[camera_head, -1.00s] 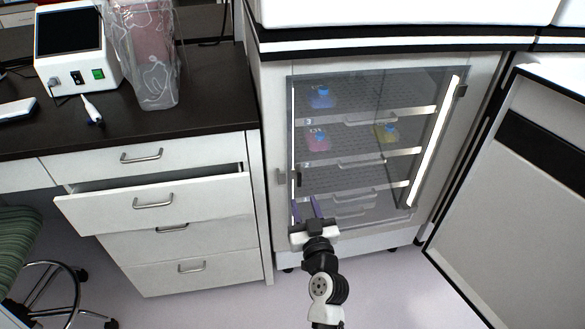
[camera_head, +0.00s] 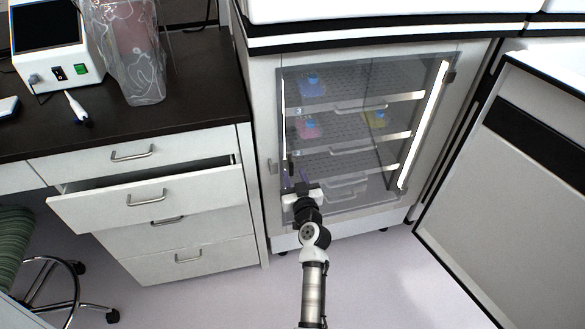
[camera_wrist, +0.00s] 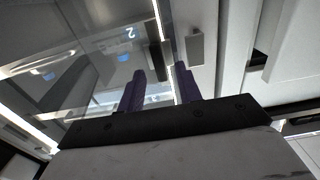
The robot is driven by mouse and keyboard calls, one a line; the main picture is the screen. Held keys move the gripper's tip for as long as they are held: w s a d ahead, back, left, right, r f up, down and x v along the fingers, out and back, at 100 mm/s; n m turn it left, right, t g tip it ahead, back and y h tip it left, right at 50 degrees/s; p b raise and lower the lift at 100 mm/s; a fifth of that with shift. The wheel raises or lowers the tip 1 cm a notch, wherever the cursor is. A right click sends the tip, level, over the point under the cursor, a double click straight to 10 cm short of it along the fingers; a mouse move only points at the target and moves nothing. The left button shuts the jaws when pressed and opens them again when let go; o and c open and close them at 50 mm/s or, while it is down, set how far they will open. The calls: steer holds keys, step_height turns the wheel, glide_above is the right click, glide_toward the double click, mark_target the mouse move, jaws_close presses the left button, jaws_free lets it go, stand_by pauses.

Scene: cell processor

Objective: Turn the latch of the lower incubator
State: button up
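The lower incubator (camera_head: 262,90) has a closed glass door (camera_head: 345,165) with lit shelves behind it. Its latch (camera_head: 290,166) is a small dark upright piece at the door's left edge. In the wrist view the dark latch (camera_wrist: 154,54) stands upright ahead of the fingers, next to a grey block (camera_wrist: 195,49) on the frame. My gripper (camera_head: 295,177) is open and empty, just below the latch in the head view. In the wrist view its purple fingers (camera_wrist: 163,75) are spread, with the latch in line with the gap between them. I cannot tell whether they touch it.
Bottles with blue caps (camera_head: 310,125) stand on the shelves inside. A partly open drawer (camera_head: 150,195) juts out at the left. A white cabinet or door panel (camera_head: 510,190) stands at the right. A green stool (camera_head: 18,240) is at the lower left. The floor in front is clear.

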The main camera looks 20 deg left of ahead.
steer(key=shift+x, duration=1.1)
jaws_close()
